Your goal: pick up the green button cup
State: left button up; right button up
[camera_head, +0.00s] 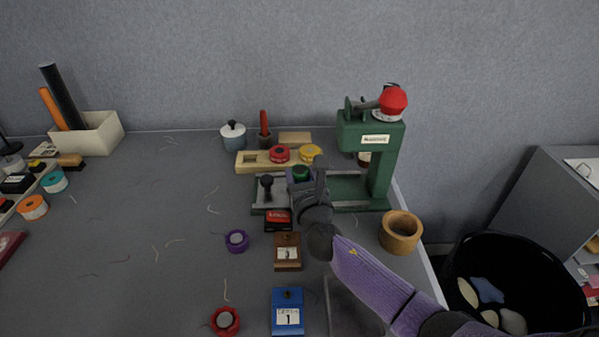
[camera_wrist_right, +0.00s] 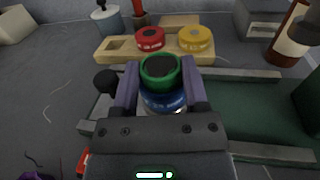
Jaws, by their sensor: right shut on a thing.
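The green button cup (camera_head: 300,173) is between the fingers of my right gripper (camera_head: 306,183), over the base of the green press. In the right wrist view the green cup (camera_wrist_right: 160,70), a green ring with a dark top, sits between the two purple-grey fingers (camera_wrist_right: 160,88), which are shut on it. A blue round piece (camera_wrist_right: 164,99) shows directly below it; I cannot tell whether they touch. Behind is a wooden holder (camera_head: 246,168) with a red cup (camera_head: 279,154), a yellow cup (camera_head: 310,153) and an empty slot at its left. My left gripper is not in view.
The green press (camera_head: 383,170) rises right of my gripper. A wooden pot (camera_head: 400,231) stands near the table's right edge, beside a black bin (camera_head: 515,278). Boxes and a purple ring (camera_head: 237,241) lie in front. The table's left middle is mostly clear, with loose threads.

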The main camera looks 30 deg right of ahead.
jog(key=shift+c, duration=1.1)
grip_shut()
jog(key=shift+r, duration=0.25)
notch_tip(320, 180, up, 7)
jog(key=p, duration=0.5)
jog(key=shift+p, duration=0.4)
notch_tip(320, 180, up, 3)
jog(key=shift+f+p, duration=0.15)
jog(key=shift+p, duration=0.7)
jog(key=s+a+r+n+y, duration=0.1)
jog(key=s+a+n+y, duration=0.1)
jog(key=s+a, duration=0.55)
jog(key=s+a+r+n+y, duration=0.1)
jog(key=s+a+y, duration=0.25)
jog(key=s, duration=0.75)
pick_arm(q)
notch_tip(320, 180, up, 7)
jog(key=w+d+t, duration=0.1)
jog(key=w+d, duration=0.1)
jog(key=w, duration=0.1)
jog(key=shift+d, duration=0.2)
pick_arm(e)
jog(key=m+h, duration=0.3)
jog(key=h, duration=0.3)
send_over(302, 175)
notch_tip(302, 175, down, 2)
jog(key=shift+f+y, duration=0.1)
jog(key=shift+y, duration=0.15)
